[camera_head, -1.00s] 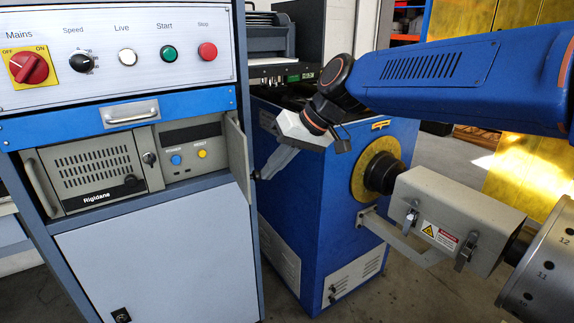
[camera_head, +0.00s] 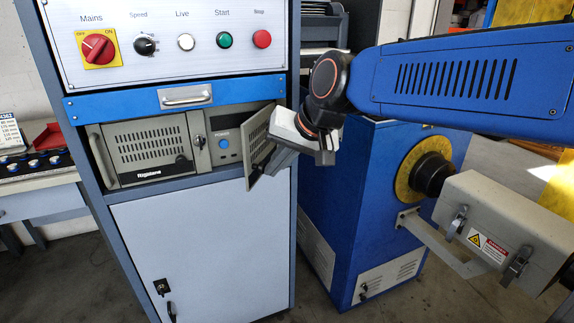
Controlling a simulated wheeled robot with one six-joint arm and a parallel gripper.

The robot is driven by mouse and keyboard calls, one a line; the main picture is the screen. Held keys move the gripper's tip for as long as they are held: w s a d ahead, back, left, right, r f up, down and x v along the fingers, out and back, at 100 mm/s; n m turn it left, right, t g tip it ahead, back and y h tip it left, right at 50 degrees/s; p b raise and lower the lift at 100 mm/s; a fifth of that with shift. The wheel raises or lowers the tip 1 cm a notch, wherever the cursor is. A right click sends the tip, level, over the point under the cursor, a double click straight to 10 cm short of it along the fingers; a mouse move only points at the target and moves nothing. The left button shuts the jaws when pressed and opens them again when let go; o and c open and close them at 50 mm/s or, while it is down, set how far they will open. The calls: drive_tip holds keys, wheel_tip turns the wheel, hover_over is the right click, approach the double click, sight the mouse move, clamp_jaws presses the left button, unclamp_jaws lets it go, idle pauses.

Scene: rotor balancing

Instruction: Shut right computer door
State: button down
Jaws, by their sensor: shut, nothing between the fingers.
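The rack computer (camera_head: 146,148) sits in the grey-blue cabinet under the blue drawer front. Its right door (camera_head: 259,148) is a small grey panel hinged at the right, swung part-way open. The blue power button (camera_head: 223,144) still shows behind it; the spot of the yellow reset button is covered by the door. My gripper (camera_head: 257,184) is at the right of the computer, pointing down and left, shut and empty. Its fingers are at the door's outer face near its lower part; I cannot tell for sure whether they touch it.
The control panel (camera_head: 165,45) with switch and buttons is above the computer. A blue machine (camera_head: 345,215) stands close on the right. The white lower cabinet door (camera_head: 215,245) has a key in its lock.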

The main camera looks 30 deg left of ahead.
sight(247, 161)
drive_tip(key=shift+s+a+m, duration=0.45)
drive_tip(key=shift+a+m, duration=0.05)
drive_tip(key=shift+a, duration=0.15)
drive_tip(key=shift+s+a+t, duration=0.15)
drive_tip(key=shift+s+a, duration=0.1)
drive_tip(key=shift+a, duration=0.4)
drive_tip(key=shift+s+a+t, duration=0.15)
drive_tip(key=shift+s+a, duration=0.1)
drive_tip(key=shift+a, duration=0.35)
drive_tip(key=shift+s+a+m+t, duration=0.2)
drive_tip(key=shift+a+m, duration=0.2)
drive_tip(key=shift+a, duration=0.25)
drive_tip(key=shift+s+a+m+t, duration=0.1)
drive_tip(key=shift+a+m+t, duration=0.1)
drive_tip(key=shift+a+m, duration=0.3)
drive_tip(key=a, duration=0.9)
drive_tip(key=shift+w, duration=0.4)
drive_tip(key=shift+w, duration=0.1)
